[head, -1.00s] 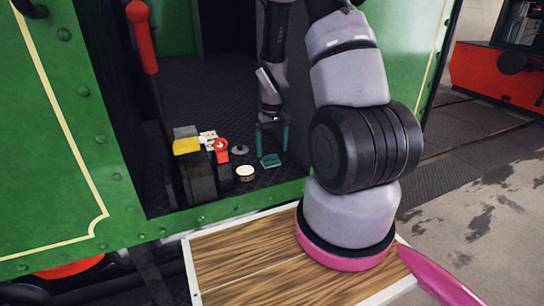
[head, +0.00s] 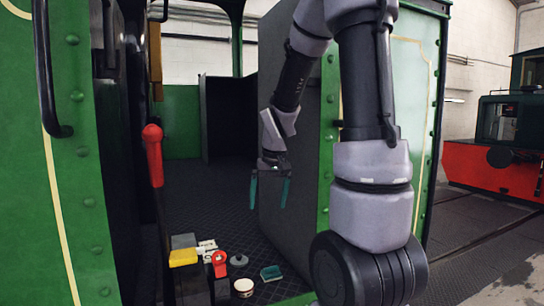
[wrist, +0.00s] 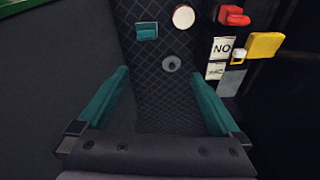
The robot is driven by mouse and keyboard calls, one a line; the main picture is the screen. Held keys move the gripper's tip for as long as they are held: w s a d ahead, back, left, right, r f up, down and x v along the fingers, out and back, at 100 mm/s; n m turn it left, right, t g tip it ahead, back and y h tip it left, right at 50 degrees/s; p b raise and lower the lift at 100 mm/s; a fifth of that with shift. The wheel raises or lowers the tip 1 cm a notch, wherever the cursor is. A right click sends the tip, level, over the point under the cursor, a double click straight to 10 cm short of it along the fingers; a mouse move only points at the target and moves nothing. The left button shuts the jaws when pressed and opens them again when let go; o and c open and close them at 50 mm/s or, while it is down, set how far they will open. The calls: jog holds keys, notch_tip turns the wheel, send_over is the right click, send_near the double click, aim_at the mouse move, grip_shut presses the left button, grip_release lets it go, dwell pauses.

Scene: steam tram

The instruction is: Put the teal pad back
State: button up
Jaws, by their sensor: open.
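The teal pad (head: 271,273) lies on the dark diamond-pattern floor of the green tram's cab, to the right of a round white-topped tin. In the wrist view the pad (wrist: 147,31) shows at the upper left, beyond my fingertips. My gripper (head: 269,206) has teal fingers, points down and is raised above the cab floor. It is open and empty. In the wrist view its two fingers (wrist: 164,85) stand wide apart with bare floor between them.
Near the pad are the white-topped tin (head: 243,287), a grey round knob (head: 239,261), a red part (head: 219,262), a yellow block (head: 183,257) and a "NO" card (wrist: 222,48). A tall red-handled lever (head: 153,160) stands left. A dark panel (head: 300,160) rises close on the right.

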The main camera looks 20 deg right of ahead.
jog(key=s+a+r+m+t, duration=0.1)
jog(key=s+a+r+t, duration=0.1)
jog(key=s+r, duration=0.5)
jog(key=s+a+r+m+t+y, duration=0.1)
jog(key=s+a+r+t, duration=0.1)
jog(key=s+r, duration=0.6)
jog(key=shift+a+r+t+y, duration=0.3)
jog(key=shift+a+r+t, duration=0.1)
jog(key=shift+a+r, duration=0.35)
